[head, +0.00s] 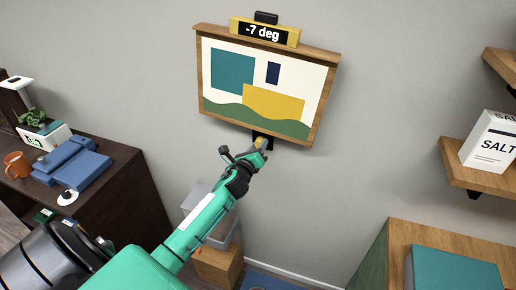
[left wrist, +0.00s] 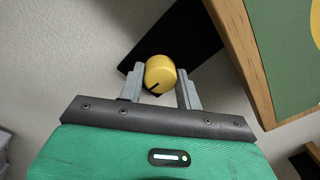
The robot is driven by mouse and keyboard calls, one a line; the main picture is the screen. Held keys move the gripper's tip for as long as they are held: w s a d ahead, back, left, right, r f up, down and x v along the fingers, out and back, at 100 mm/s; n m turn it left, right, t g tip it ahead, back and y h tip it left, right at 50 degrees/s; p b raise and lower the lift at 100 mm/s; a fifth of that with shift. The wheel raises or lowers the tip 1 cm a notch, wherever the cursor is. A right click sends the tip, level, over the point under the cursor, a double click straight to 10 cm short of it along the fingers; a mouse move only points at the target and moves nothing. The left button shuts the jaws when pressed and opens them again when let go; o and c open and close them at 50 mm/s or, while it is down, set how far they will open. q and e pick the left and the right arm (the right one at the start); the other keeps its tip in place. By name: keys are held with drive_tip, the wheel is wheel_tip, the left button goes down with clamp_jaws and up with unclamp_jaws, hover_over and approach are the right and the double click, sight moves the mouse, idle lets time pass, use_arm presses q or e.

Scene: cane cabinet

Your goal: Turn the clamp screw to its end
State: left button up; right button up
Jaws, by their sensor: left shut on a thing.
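The clamp screw is a yellow knob (left wrist: 160,72) with a dark line on its face. It sits against a black plate (left wrist: 178,38) below the picture's lower edge. My left gripper (left wrist: 160,88) has its two grey fingers on either side of the knob and is shut on it. In the head view my left gripper (head: 258,148) reaches up to the knob just under the framed picture (head: 262,90), mostly covering it. The picture hangs tilted, and a yellow level on top reads "-7 deg" (head: 263,32). My right gripper is not in view.
A dark cabinet (head: 120,190) with a mug and blue cases stands at left. A clear bin (head: 197,200) on a wooden block (head: 217,267) stands below my arm. Wooden shelves with a salt box (head: 490,142) are at right. The wall right of the gripper is clear.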

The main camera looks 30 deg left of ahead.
use_arm(q)
drive_tip(key=shift+f+n+y+b, duration=0.1)
drive_tip(key=shift+n+y+b, duration=0.3)
drive_tip(key=shift+n, duration=4.35)
drive_tip(key=shift+f+n+y+b, duration=0.1)
drive_tip(key=shift+n+b, duration=0.55)
drive_tip(key=shift+n, duration=4.1)
drive_tip(key=o, duration=1)
drive_tip(key=b+v, duration=0.3)
drive_tip(key=v, duration=1)
drive_tip(key=shift+s+b, duration=0.3)
drive_tip(key=shift+s, duration=0.1)
